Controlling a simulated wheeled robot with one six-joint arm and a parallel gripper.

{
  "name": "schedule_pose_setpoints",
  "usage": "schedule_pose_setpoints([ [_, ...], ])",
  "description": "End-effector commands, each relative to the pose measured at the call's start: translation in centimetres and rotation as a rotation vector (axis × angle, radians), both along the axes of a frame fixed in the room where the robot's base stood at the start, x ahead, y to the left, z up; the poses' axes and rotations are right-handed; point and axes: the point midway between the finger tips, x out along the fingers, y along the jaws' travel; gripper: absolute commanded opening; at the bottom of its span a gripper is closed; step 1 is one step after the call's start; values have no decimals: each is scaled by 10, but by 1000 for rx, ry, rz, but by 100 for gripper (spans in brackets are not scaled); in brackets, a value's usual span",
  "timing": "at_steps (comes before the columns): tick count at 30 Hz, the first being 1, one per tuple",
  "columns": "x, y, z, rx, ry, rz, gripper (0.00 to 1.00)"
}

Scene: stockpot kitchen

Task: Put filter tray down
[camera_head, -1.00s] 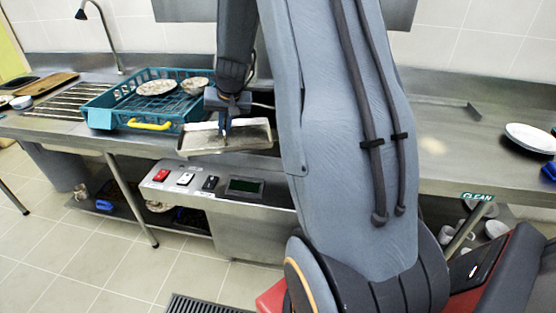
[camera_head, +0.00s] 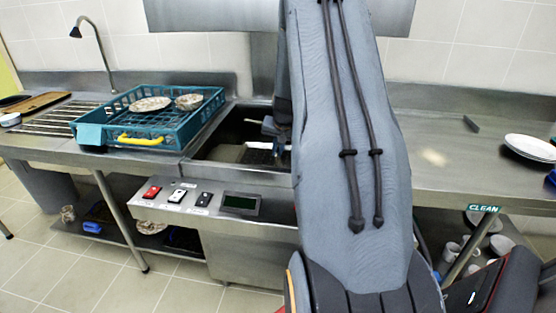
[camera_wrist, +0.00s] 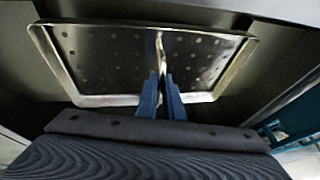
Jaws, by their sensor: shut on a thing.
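The filter tray (camera_wrist: 110,62) is a shallow metal tray with a raised rim, a dark perforated floor and an upright central grip. My gripper (camera_wrist: 164,92) is shut on that central grip in the wrist view. In the head view, the filter tray (camera_head: 232,153) is down inside the dark sink opening of the steel counter, partly hidden by the counter edge and my arm. My gripper (camera_head: 275,145) shows only in part there, beside my arm. I cannot tell whether the tray touches the bottom.
A teal dish rack (camera_head: 155,118) with a yellow handle and dishes stands left of the opening. A control panel with switches (camera_head: 190,196) is on the front below it. A faucet (camera_head: 95,45) stands at back left.

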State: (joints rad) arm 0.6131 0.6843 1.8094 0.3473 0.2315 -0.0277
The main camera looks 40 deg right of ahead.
Motion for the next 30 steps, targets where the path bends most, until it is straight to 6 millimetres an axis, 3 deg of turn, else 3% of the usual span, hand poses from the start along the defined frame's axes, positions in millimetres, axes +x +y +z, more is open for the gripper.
schedule_pose_setpoints([
  [9,0,0,-37,-1,-1,0,0],
  [22,1,0,-42,-2,-1,1,0],
  [26,0,0,-42,0,0,1,26],
  [30,0,0,-41,0,0,1,26],
])
